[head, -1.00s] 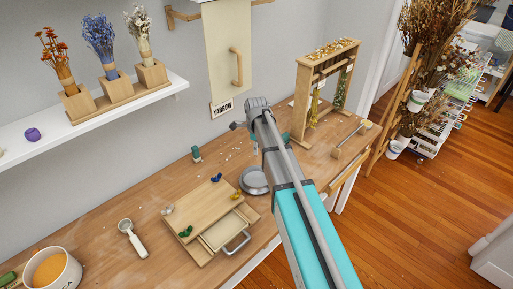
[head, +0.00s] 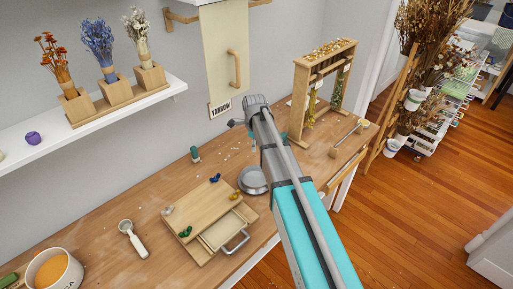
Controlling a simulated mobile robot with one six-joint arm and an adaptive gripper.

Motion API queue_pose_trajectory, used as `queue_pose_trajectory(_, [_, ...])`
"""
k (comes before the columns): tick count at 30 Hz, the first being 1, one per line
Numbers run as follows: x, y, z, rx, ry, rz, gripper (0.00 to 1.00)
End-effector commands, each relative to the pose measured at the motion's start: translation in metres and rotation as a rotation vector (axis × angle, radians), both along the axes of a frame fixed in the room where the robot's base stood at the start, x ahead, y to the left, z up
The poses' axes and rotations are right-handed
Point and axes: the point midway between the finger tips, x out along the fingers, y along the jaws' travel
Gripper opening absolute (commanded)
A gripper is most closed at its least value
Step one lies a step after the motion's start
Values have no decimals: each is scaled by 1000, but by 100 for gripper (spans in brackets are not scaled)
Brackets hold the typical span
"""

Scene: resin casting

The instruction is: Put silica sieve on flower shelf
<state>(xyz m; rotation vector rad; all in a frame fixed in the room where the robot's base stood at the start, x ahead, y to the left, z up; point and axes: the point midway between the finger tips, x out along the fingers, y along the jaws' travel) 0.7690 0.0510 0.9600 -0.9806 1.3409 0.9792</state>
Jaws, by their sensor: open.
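The flower shelf (head: 120,112) is the white wall shelf at upper left, carrying a wooden holder of dried flowers. A round grey metal dish (head: 252,181) on the workbench, just right of the small wooden press box, may be the silica sieve; a scoop-like tool (head: 132,238) with a round head and white handle lies at front left, and I cannot tell which is the sieve. My gripper (head: 268,141) is above the bench behind the dish, mostly hidden by my arm.
The shelf has bare room around a small purple object (head: 33,138). A wooden box with a drawer (head: 208,215), a mug of orange liquid (head: 53,272) and a small green bottle (head: 195,154) stand on the bench. A wooden frame (head: 322,85) stands at back right.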

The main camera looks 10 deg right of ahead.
Motion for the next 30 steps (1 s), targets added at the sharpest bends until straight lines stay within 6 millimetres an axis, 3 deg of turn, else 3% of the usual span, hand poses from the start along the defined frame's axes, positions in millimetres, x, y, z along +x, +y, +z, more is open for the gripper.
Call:
queue_pose_trajectory(5, [-6, -2, 0, 0, 0, 39, 43])
queue_pose_trajectory(11, [-29, -8, 0, 0, 0, 200, 43])
queue_pose_trajectory(30, [-147, -36, 0, 1, 2, 1141, 43])
